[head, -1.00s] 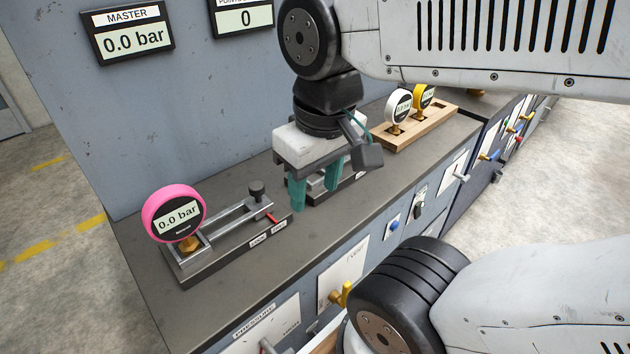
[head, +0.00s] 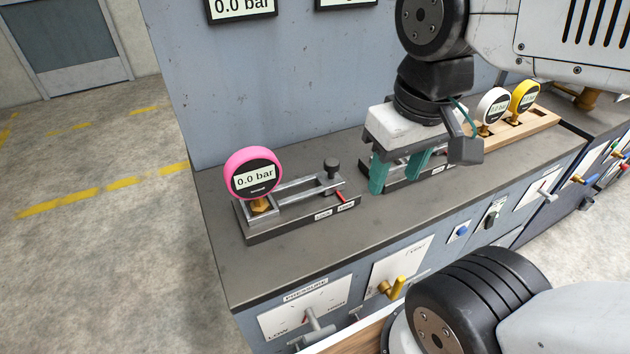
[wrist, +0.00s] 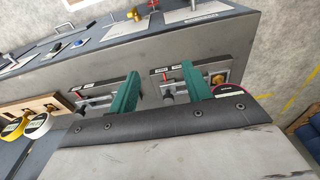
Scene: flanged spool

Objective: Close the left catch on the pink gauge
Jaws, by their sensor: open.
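The pink gauge (head: 253,172) stands upright at the left end of a metal clamp fixture (head: 290,205) on the bench and reads 0.0 bar. A red lever (head: 340,196) lies at the fixture's right end beside two small labels, one of which seems to read LOCK. A black knob (head: 332,165) rises behind it. My gripper (head: 395,183) is open and empty, pointing down over a second, similar fixture to the right, apart from the pink gauge's fixture. In the wrist view, my gripper (wrist: 161,72) partly hides both fixtures, and only an edge of the pink gauge (wrist: 228,88) shows.
The second fixture (head: 440,168) is partly hidden by my gripper. A wooden rack (head: 535,122) with a white gauge (head: 492,104) and a yellow gauge (head: 525,95) stands further right. Levers and knobs stick out from the bench front. The bench top (head: 225,195) left of the pink gauge is clear.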

